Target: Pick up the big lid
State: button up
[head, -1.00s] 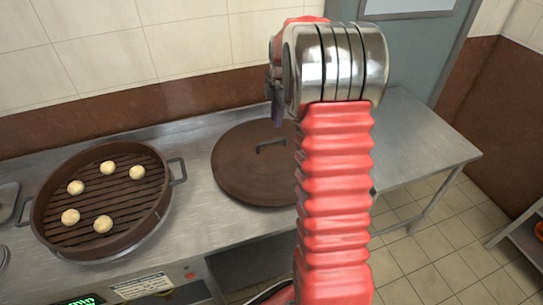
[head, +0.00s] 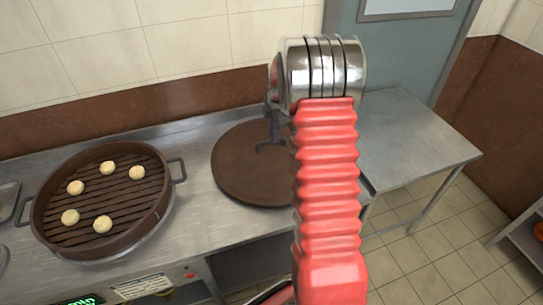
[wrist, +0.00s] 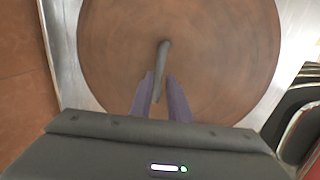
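The big lid (head: 240,172) is a round brown disc with a dark bar handle (head: 266,146), lying flat on the steel counter. Its right side is hidden behind my red arm in the head view. In the wrist view the lid (wrist: 215,60) fills most of the picture, and its handle (wrist: 162,62) stands near the middle. My gripper (wrist: 160,78) has its two purple fingers apart, with the near end of the handle showing between them. In the head view my gripper (head: 275,138) is over the lid at the handle. I cannot tell whether the fingers touch it.
A brown steamer pot (head: 160,205) with slats and several pale buns stands left of the lid, with a side handle (head: 177,170) facing it. A tiled wall is behind the counter. A bare steel table (head: 415,135) stands to the right.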

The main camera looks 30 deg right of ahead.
aim_at(271, 150)
jog(key=shift+w+d+f, duration=0.1)
jog(key=shift+w+f, duration=0.1)
jog(key=shift+f, duration=0.65)
jog(key=shift+w+d+f, duration=0.1)
jog(key=shift+w+f, duration=0.05)
jog(key=shift+f, duration=0.65)
jog(key=shift+w+f, duration=0.2)
jog(key=shift+f, duration=0.65)
grip_shut()
